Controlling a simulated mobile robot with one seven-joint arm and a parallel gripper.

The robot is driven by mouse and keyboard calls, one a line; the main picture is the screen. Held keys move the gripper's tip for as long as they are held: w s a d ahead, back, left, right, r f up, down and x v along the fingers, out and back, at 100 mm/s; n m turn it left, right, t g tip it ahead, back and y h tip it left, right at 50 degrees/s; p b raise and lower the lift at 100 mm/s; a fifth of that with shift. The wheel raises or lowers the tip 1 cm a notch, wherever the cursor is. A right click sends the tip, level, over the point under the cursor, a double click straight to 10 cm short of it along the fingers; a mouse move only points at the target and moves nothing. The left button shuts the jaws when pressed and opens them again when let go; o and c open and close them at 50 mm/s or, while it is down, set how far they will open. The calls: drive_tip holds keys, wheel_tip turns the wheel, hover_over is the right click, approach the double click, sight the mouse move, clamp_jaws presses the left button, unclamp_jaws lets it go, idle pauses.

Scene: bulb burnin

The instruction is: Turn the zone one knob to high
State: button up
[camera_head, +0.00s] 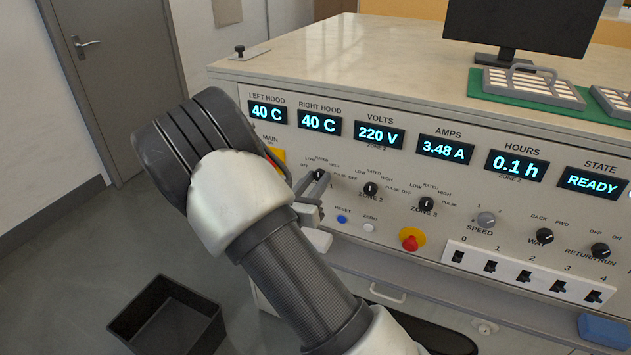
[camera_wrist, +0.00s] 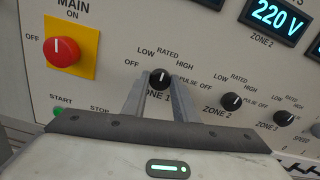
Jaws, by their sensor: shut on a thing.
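The zone one knob (camera_wrist: 159,78) is a small black dial on the panel, in the centre of the wrist view. Its white mark points roughly upward, about toward RATED; HIGH is printed to its upper right. My gripper (camera_wrist: 159,84) has one finger on each side of the knob and is shut on it. In the head view my gripper (camera_head: 317,186) reaches the panel at the zone one knob (camera_head: 319,174), which is partly hidden by the fingers.
The zone two knob (camera_head: 370,189) and zone three knob (camera_head: 426,204) sit to the right. The red main switch (camera_wrist: 62,52) is to the left. A red emergency button (camera_head: 411,239) and several toggle switches lie lower right. A black bin (camera_head: 167,318) stands on the floor.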

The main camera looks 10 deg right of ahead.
drive_tip(key=shift+m, duration=0.3)
drive_tip(key=m+b, duration=0.2)
drive_tip(key=shift+f+m, duration=0.2)
drive_tip(key=shift+m, duration=0.1)
drive_tip(key=shift+r+m+b, duration=0.1)
drive_tip(key=shift+m+b, duration=1.75)
drive_tip(key=shift+m, duration=0.35)
drive_tip(key=o, duration=1.1)
drive_tip(key=shift+r, duration=0.1)
drive_tip(key=shift+s+a, duration=0.1)
drive_tip(key=p+v, duration=0.2)
drive_tip(key=v, duration=1.5)
drive_tip(key=shift+s, duration=0.1)
